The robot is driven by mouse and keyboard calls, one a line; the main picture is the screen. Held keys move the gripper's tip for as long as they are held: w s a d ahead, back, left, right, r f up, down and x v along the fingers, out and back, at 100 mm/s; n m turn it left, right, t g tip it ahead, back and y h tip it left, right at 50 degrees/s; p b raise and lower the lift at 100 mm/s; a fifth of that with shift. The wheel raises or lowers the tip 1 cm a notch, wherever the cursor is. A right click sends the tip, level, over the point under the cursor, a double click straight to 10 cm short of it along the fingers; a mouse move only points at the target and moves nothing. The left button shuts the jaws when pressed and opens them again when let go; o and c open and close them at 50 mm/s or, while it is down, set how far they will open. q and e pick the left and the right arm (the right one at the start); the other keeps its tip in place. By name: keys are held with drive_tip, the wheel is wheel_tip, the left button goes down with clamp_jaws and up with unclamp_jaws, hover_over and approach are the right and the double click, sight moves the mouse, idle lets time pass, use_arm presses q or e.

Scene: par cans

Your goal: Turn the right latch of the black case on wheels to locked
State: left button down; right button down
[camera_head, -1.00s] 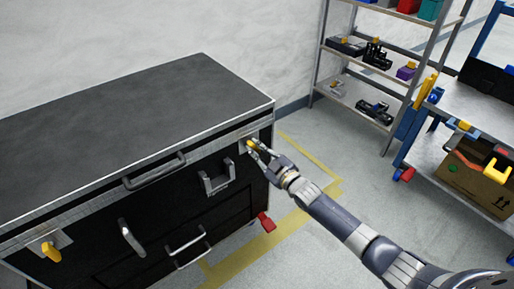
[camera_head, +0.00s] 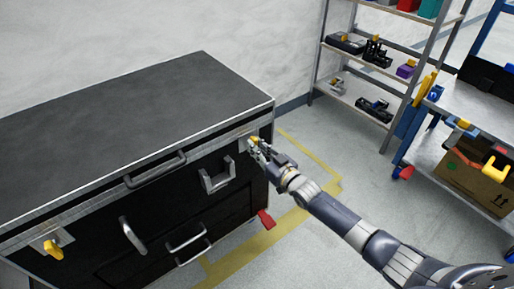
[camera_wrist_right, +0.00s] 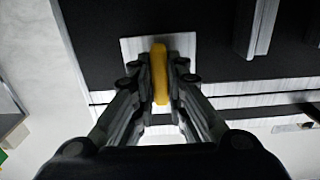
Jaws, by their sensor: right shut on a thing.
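The black case on wheels (camera_head: 130,130) stands at the left with its lid down. Its right latch is a yellow handle (camera_wrist_right: 160,72) on a pale metal plate (camera_wrist_right: 133,48), near the front right corner of the case. My right gripper (camera_head: 256,145) is at this latch. In the right wrist view the gripper (camera_wrist_right: 160,82) has one finger on each side of the yellow handle and is shut on it. The fingers partly hide the latch in the head view. The left latch (camera_head: 53,249) is yellow and sits at the lower left. My left gripper is not in view.
Metal handles (camera_head: 216,177) stick out of the case front beside the right latch. A red caster pedal (camera_head: 266,219) shows low at the right corner. A shelf rack (camera_head: 350,92) and a workbench (camera_head: 470,118) stand to the right, with clear floor between.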

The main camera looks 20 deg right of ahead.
drive_tip(key=shift+f, duration=0.1)
drive_tip(key=c, duration=1.6)
unclamp_jaws()
drive_tip(key=v, duration=1.2)
drive_tip(key=shift+a, duration=0.1)
